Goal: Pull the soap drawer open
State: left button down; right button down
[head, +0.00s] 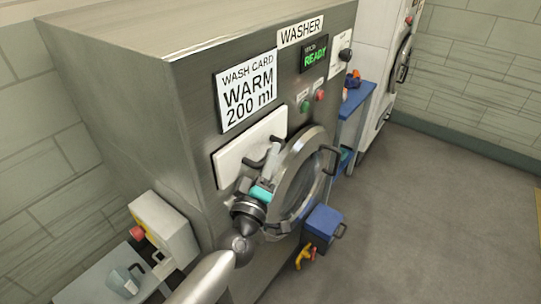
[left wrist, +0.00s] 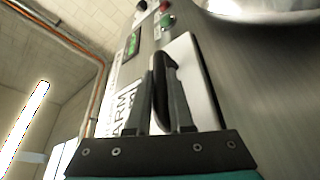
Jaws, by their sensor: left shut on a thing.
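The soap drawer (head: 236,155) is the white front panel on the washer, below the wash card and left of the round door. Its face sits close to the washer front; I cannot tell whether it stands out a little. My left gripper (head: 267,162) is at the drawer's right part, shut on its handle. In the left wrist view, the dark drawer handle (left wrist: 164,72) lies between the fingers of my left gripper (left wrist: 166,100), with the white drawer front (left wrist: 193,62) behind it. The fingers partly hide the handle. My right gripper is not in view.
The round washer door (head: 318,165) is close beside my left gripper. A wash card (head: 247,92) reads WARM 200 ml, and the display (head: 315,54) reads READY. A grey box with a red button (head: 160,228) and a cup (head: 125,281) are at lower left. Floor (head: 430,220) is clear at right.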

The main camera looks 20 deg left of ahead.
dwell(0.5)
pick_arm(q)
jog(key=s+d+p, duration=0.2)
jog(key=s+d, duration=0.2)
jog(key=d, duration=0.8)
jog(key=shift+s+d, duration=0.3)
jog(key=shift+d, duration=0.05)
jog(key=shift+f, duration=0.1)
jog(key=c, duration=0.8)
grip_release()
jog(key=shift+a, duration=0.1)
